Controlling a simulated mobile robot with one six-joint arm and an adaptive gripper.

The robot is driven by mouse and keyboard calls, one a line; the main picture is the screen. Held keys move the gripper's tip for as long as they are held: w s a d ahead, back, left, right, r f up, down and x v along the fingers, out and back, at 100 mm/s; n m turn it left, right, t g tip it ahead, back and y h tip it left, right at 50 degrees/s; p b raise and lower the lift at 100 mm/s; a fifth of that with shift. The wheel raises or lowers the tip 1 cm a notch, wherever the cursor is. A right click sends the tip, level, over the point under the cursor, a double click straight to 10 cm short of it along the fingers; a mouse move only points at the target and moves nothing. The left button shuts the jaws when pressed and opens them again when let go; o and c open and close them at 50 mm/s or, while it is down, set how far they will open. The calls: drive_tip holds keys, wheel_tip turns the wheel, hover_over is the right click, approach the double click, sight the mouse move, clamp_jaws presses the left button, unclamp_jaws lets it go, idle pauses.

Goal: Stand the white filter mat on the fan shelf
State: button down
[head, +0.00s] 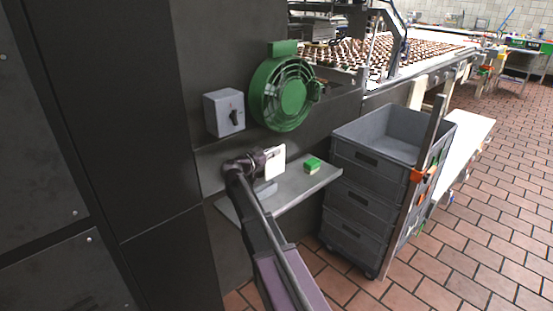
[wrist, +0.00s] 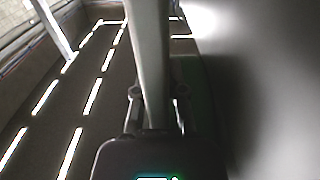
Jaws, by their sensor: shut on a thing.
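The white filter mat (head: 275,162) is upright in the head view, over the grey fan shelf (head: 300,186) and below the green fan. My gripper (head: 262,158) is shut on it from the left and hides part of it. I cannot tell whether the mat's lower edge touches the shelf. In the wrist view a pale upright strip, the mat seen edge-on (wrist: 151,55), stands between the fingers of my gripper (wrist: 157,97).
The green fan (head: 291,92) and a grey switch box (head: 224,112) are on the dark wall. A green-topped block (head: 312,167) lies on the shelf, right of the mat. Stacked grey crates (head: 352,195) stand right of the shelf. The shelf's front right part is bare.

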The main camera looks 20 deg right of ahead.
sight(284, 154)
drive_tip(key=shift+d, duration=0.15)
drive_tip(key=shift+w+d, duration=0.1)
drive_tip(key=shift+d, duration=0.15)
drive_tip(key=shift+w+d+f+b, duration=0.1)
drive_tip(key=shift+d+f+b, duration=0.05)
drive_tip(key=shift+f+b, duration=0.75)
drive_tip(key=shift+d+f+b, duration=0.15)
drive_tip(key=shift+f+b, duration=0.7)
drive_tip(key=shift+f, duration=0.15)
drive_tip(key=c, duration=0.7)
unclamp_jaws()
drive_tip(key=shift+r, duration=0.25)
drive_tip(key=v, duration=1.2)
